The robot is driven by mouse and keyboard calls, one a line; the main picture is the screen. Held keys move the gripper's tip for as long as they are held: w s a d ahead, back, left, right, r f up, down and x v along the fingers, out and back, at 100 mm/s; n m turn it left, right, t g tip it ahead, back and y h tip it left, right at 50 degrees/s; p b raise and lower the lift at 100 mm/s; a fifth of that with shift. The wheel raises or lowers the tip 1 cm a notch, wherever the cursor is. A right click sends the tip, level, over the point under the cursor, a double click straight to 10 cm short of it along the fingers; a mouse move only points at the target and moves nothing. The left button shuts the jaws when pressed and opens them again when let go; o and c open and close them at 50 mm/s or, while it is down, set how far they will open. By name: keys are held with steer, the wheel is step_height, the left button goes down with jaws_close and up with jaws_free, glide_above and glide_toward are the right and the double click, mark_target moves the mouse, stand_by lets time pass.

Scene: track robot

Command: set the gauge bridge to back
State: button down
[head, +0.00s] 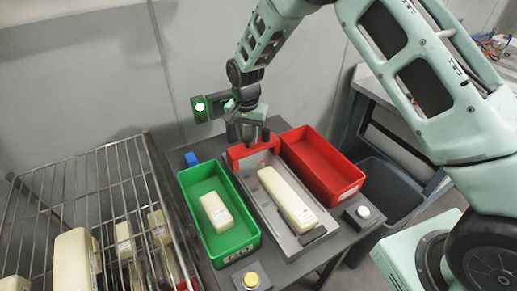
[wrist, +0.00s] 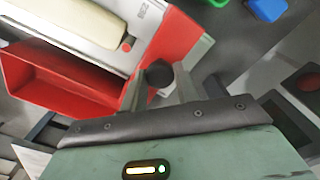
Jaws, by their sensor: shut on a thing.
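The gauge bridge (head: 252,151) is a red piece across the back end of a grey measuring tray (head: 314,238). In the wrist view the red bridge (wrist: 178,38) lies just beyond the fingers. My gripper (head: 252,137) is above and behind the bridge, pointing down. In the wrist view my gripper (wrist: 160,88) is shut on a dark round knob (wrist: 158,72) at the bridge. A long cream block (head: 285,198) lies in the tray, with a small red tip (wrist: 127,44) between it and the bridge. The bridge's lower part is partly hidden.
A green bin (head: 246,235) with a cream block stands left of the tray, a red bin (head: 348,188) right. A lit green lamp (head: 200,106) stands behind. A wire rack (head: 80,160) with several blocks is at left. A yellow button (head: 251,280) and white button (head: 363,212) are in front.

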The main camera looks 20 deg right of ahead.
steer(key=w, duration=0.2)
steer(key=shift+w+a+r, duration=0.1)
steer(key=shift+w+a, duration=0.2)
steer(key=shift+w, duration=0.2)
steer(key=c, duration=1.1)
jaws_free()
steer(key=shift+o, duration=0.2)
step_height(320, 180, up, 17)
steer(key=b, duration=0.4)
steer(key=shift+r, duration=0.15)
